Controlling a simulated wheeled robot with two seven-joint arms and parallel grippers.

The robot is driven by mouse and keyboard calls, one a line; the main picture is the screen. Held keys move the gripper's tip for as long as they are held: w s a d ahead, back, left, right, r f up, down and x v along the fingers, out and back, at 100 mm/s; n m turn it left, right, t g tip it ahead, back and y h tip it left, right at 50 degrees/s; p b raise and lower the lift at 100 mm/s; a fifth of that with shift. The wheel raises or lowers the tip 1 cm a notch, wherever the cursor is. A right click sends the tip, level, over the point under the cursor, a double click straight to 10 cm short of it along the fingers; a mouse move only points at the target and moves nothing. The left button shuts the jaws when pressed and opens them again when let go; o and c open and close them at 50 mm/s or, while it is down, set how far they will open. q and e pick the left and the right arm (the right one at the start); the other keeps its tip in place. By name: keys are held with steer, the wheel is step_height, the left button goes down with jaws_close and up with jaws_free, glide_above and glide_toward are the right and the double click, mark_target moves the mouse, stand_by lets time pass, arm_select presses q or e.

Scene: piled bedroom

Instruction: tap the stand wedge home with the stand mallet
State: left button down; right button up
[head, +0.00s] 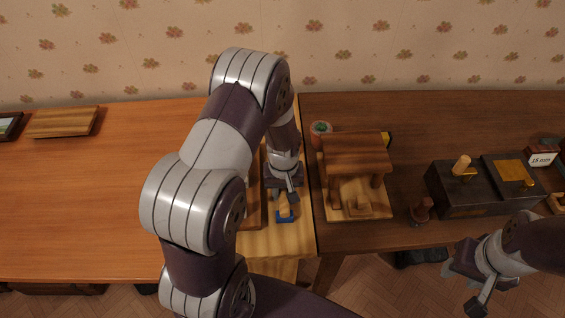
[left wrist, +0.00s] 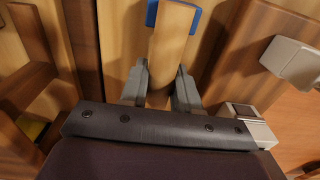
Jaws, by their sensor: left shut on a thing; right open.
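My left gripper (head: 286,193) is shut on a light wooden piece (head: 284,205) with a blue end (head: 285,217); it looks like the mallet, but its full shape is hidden. In the left wrist view the wooden piece (left wrist: 168,45) lies between the two fingers (left wrist: 160,88), its blue end pointing away. A brown wooden stand (head: 357,153) on a pale base is right of this gripper. A small wooden block (head: 358,206) at its front may be the wedge; I cannot tell. My right gripper (head: 463,290) is open and empty, in front of the dark table.
A dark box (head: 470,195) with a wooden knob, a reddish-brown knobbed piece (head: 422,211) and a small sign (head: 541,156) are on the right. A round container (head: 320,131) stands behind the stand. A wooden board (head: 63,122) lies far left; the orange table between is largely clear.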

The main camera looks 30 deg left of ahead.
arm_select(q)
step_height(320, 180, up, 7)
steer(key=p, duration=0.6)
steer(key=shift+r+p, duration=0.15)
steer(key=shift+p, duration=0.15)
steer(key=s+d+r+p, duration=0.7)
steer(key=s+r+p, duration=0.4)
steer(key=s+p, duration=0.1)
steer(key=shift+s+d+r+p, duration=0.35)
steer(key=shift+d+p, duration=0.05)
steer(key=shift+p, duration=0.2)
